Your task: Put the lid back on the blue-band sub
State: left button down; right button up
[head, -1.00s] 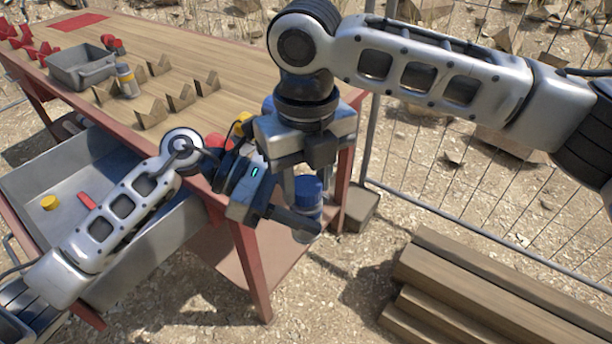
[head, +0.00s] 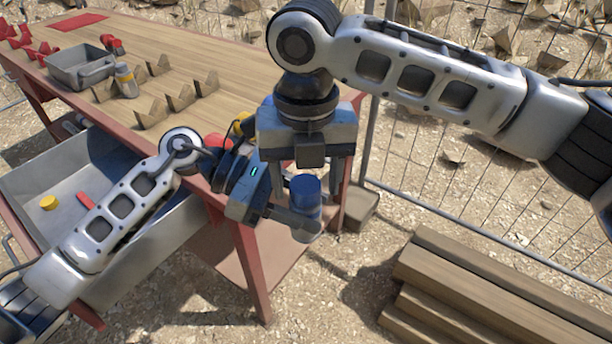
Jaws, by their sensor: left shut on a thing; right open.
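My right gripper (head: 308,178) points down over the sub from above. It is open, with one finger on each side of the blue top; I cannot tell if they touch it. No separate blue lid is visible.
A grey tray (head: 40,180) below holds a yellow cap (head: 48,203) and a red piece (head: 86,200). Stacked beams (head: 480,285) lie at lower right, before a wire fence.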

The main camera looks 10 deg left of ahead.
notch_tip(320, 180, up, 4)
jog(key=shift+r, duration=0.25)
jog(key=shift+c, duration=1.4)
notch_tip(320, 180, up, 3)
jog(key=n, duration=0.5)
jog(key=shift+r, duration=0.2)
jog(key=shift+f, duration=4.05)
